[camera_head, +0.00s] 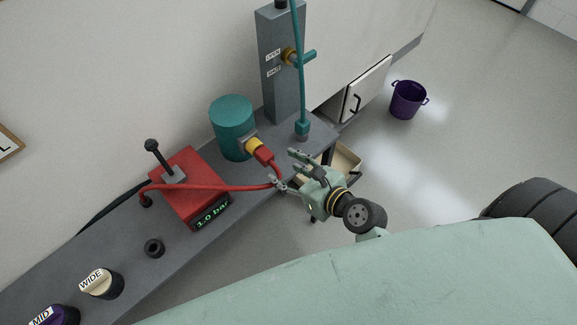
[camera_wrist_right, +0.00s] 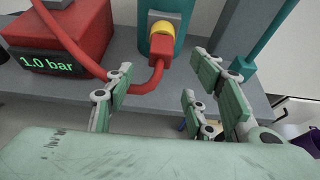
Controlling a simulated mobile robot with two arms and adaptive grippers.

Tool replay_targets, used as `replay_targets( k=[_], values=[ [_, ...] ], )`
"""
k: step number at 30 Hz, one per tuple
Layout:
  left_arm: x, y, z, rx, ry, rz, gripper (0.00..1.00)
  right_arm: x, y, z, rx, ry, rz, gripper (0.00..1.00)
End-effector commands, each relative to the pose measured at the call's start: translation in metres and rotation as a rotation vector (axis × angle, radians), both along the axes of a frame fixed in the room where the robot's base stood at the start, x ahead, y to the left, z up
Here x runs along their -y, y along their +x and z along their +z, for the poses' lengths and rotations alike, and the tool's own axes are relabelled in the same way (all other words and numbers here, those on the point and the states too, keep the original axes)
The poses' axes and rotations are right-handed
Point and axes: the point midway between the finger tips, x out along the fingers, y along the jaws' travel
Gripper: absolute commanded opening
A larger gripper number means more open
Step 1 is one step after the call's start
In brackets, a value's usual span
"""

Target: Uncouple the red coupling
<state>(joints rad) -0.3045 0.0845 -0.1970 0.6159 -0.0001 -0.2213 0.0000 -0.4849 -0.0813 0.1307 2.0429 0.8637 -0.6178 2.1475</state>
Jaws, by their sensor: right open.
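The red coupling (camera_head: 264,155) sits against a yellow collar (camera_head: 253,145) on the side of a teal cylinder (camera_head: 232,128). A red hose (camera_head: 212,188) runs from the coupling back to a red box reading 1.0 bar. My right gripper (camera_head: 284,168) is open and empty, just right of and below the coupling. In the right wrist view, the coupling (camera_wrist_right: 157,68) and yellow collar (camera_wrist_right: 160,35) appear beyond and between the spread fingers (camera_wrist_right: 158,82), apart from them. My left gripper is not in view.
The red box (camera_head: 187,182) with a black lever stands on the grey bench (camera_head: 125,245). A grey post (camera_head: 279,85) with a teal hose (camera_head: 300,90) rises behind. WIDE (camera_head: 101,284) and MID (camera_head: 55,317) nozzles sit front left. A purple bucket (camera_head: 407,100) stands on the floor.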

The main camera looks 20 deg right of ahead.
Motion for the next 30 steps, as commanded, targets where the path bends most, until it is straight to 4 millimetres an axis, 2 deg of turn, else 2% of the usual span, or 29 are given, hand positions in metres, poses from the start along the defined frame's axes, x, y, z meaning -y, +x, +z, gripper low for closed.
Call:
replay_targets(
  k=[3,15,20,28,30],
  values=[
    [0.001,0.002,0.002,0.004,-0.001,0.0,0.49,-0.003,0.01,0.001,0.003,0.018,-0.008,0.5],
    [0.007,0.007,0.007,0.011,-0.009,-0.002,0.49,-0.02,0.059,-0.022,0.002,0.013,-0.007,0.5],
    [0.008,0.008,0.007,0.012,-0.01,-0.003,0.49,-0.023,0.067,-0.027,0.0,0.012,-0.006,0.5],
    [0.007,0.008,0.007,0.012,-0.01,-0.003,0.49,-0.024,0.067,-0.027,0.0,0.011,-0.006,0.5],
    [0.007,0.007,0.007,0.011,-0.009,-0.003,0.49,-0.023,0.067,-0.027,0.001,0.01,-0.006,0.44]
  ],
)
